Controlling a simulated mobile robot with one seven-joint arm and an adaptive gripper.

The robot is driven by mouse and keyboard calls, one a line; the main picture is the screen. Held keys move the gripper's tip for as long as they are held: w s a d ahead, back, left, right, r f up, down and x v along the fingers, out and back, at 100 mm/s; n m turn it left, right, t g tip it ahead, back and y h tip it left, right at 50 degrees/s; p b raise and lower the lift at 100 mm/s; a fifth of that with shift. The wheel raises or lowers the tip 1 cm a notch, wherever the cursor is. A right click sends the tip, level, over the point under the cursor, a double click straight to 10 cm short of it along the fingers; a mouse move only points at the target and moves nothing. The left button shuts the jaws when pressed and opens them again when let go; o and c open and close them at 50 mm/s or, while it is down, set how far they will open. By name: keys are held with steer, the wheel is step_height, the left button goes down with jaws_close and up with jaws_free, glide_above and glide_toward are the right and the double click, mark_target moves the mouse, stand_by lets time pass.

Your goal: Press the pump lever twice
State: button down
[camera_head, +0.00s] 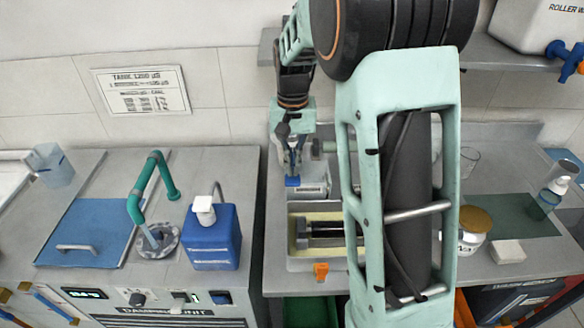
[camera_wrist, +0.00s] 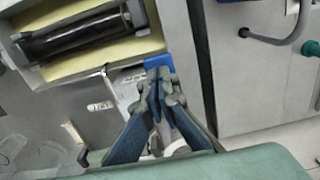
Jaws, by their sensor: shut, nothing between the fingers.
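My gripper (camera_head: 293,168) points down, with its fingers closed together and nothing between them. A blue pad (camera_head: 292,182), which looks like the end of the pump lever, lies just below the fingertips on a grey metal unit (camera_head: 317,178). In the wrist view the blue pad (camera_wrist: 158,64) shows right at the closed fingertips (camera_wrist: 160,80), which partly cover it. I cannot tell whether they touch it. The rest of the lever is hidden behind my fingers and arm.
A tray with a dark roller (camera_head: 326,229) lies in front of the grey unit. To the left stand a blue bottle with a white pump top (camera_head: 212,246) and a green bent pipe (camera_head: 139,190). A jar (camera_head: 472,232) stands right of my arm.

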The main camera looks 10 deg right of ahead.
steer(key=shift+r+p, duration=2.25)
steer(key=shift+r, duration=0.75)
